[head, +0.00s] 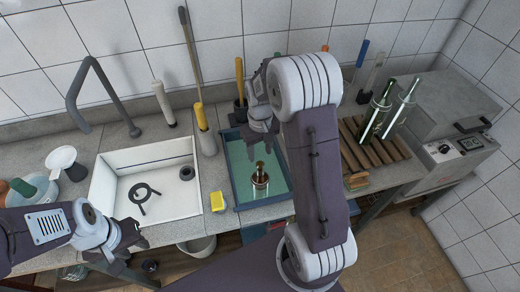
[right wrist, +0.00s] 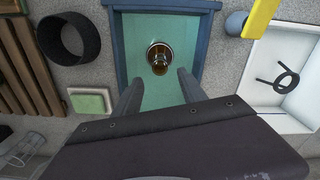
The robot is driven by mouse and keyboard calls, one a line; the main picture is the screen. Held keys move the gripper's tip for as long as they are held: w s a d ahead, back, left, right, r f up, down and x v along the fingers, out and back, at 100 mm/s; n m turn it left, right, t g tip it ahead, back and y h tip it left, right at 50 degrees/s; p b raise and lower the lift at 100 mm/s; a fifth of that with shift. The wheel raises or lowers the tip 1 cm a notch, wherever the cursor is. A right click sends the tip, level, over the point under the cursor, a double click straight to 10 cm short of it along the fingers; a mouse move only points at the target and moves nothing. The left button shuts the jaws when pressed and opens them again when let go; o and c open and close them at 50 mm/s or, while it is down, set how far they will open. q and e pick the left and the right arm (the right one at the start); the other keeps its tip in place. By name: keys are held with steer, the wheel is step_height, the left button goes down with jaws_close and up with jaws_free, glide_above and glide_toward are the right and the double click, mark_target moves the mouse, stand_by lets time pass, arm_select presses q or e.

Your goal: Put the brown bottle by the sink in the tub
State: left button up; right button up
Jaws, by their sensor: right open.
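The brown bottle (head: 260,178) stands upright inside the blue tub (head: 236,185), to the right of the white sink (head: 103,190). In the right wrist view the bottle (right wrist: 158,58) is seen from above, near the middle of the tub's teal floor, with the tub's rim (right wrist: 122,40) around it. My right gripper (head: 262,140) is above the tub. Its fingers (right wrist: 160,84) are spread, with nothing between them, and the bottle shows beyond their tips. My left gripper (head: 147,262) is at the lower left, before the sink's front edge, with its two fingers apart and empty.
Several brushes and handles stand along the wall. A slatted wooden rack (head: 375,153) with green bottles (head: 376,112) is right of my right arm. A dark ring-shaped tool (head: 142,196) lies in the sink.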

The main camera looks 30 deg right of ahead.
steer(key=s+a+t, duration=0.1)
steer(key=s+a, duration=0.6)
steer(key=s, duration=0.5)
steer(key=shift+s+a+r+m, duration=0.25)
steer(key=shift+s+r+m, duration=0.05)
steer(key=shift+s+r, duration=0.1)
